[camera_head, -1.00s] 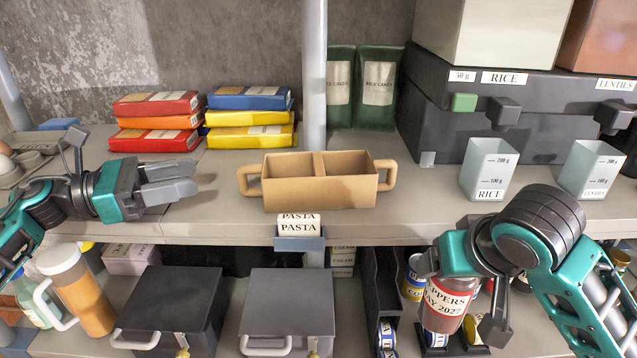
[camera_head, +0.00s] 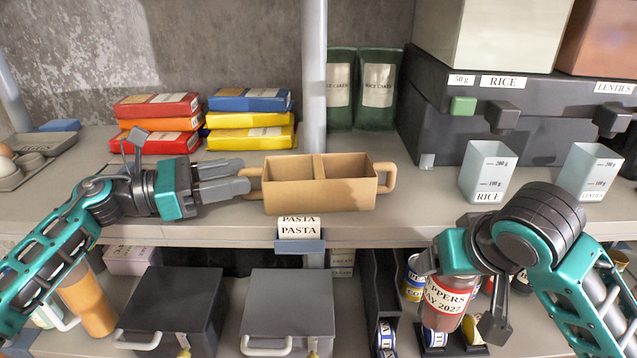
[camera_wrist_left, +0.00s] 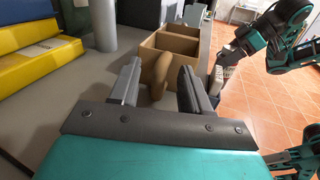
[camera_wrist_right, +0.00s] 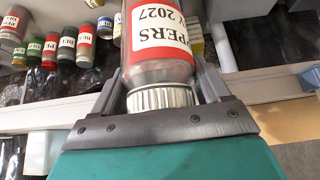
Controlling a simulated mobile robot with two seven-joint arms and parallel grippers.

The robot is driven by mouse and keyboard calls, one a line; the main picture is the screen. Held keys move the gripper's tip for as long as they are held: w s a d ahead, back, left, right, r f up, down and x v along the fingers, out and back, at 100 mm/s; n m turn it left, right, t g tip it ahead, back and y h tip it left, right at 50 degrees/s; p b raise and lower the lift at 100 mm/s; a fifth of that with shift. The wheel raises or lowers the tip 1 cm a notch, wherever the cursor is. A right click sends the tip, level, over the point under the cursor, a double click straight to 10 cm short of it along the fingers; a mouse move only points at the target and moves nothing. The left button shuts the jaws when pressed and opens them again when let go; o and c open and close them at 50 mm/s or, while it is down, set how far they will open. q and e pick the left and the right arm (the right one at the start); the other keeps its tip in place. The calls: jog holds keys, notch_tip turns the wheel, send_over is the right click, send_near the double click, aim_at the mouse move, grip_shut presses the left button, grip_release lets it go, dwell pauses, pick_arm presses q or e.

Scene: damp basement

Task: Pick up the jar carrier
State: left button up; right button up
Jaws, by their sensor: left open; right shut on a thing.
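The jar carrier (camera_head: 335,193) is a tan two-compartment box with a loop handle at each end, and it stands upright and empty on the shelf. It also shows in the left wrist view (camera_wrist_left: 178,44). My left gripper (camera_head: 245,178) is open at its left handle; in the left wrist view the handle (camera_wrist_left: 155,75) lies between the two fingers (camera_wrist_left: 160,85). My right gripper (camera_wrist_right: 165,85) is shut on a jar with a red and white peppers label (camera_wrist_right: 160,35). In the head view this jar (camera_head: 447,295) is below the shelf edge, with the right fingers mostly hidden.
Red, orange, blue and yellow packets (camera_head: 250,118) are stacked behind my left gripper. A metal post (camera_head: 314,80) rises behind the carrier. A rice cup (camera_head: 487,172) stands to its right, with clear shelf between. Grey lidded boxes (camera_head: 290,305) are below.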

aim_at(441, 299)
pick_arm(q)
grip_shut()
pick_arm(e)
jog(key=shift+r, duration=0.1)
dwell(0.5)
